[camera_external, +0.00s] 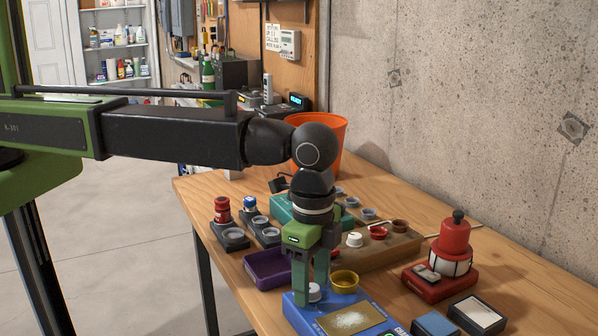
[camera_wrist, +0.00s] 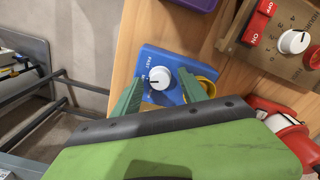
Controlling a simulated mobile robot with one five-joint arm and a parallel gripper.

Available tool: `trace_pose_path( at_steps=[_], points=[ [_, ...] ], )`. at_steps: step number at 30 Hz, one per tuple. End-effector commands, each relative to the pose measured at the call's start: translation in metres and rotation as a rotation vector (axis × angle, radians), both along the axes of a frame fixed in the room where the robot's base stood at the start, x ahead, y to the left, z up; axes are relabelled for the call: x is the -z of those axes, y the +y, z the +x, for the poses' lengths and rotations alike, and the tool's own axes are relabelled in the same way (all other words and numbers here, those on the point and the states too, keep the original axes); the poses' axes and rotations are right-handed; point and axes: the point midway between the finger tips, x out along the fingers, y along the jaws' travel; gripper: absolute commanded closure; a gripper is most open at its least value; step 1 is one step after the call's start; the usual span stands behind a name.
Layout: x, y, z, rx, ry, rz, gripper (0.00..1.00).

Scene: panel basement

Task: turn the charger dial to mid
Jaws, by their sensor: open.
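The blue charger box (camera_external: 362,303) sits at the near edge of the bench, with a gold plate on top. Its white dial (camera_external: 314,292) is at its left part. In the wrist view the dial (camera_wrist: 159,78) is round, with a short dark mark toward its left side. The word FAST is printed beside it; other lettering there is too small to read. My gripper (camera_external: 311,296) points down over the charger. Its green fingers are open, one on each side of the dial; I cannot tell whether either touches it. In the wrist view my gripper (camera_wrist: 159,92) frames the dial.
A yellow ring-shaped cup (camera_external: 344,281) stands close behind the right finger. A purple tray (camera_external: 268,270) lies to the left. A brown board with knobs (camera_external: 378,247) and a red-based device (camera_external: 440,284) stand to the right. An orange bucket (camera_external: 331,135) is at the back.

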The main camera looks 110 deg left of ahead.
Motion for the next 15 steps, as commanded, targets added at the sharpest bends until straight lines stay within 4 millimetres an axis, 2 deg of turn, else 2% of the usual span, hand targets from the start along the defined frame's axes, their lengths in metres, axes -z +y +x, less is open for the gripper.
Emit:
trace_pose_path(
  at_steps=[5,8,15],
  points=[
    [-0.016,0.0,0.0,0.0,-0.001,0.0,0.5],
    [-0.034,0.0,0.0,0.0,-0.001,0.0,0.5],
    [-0.088,0.0,0.0,0.0,0.0,0.0,0.5]
  ],
)
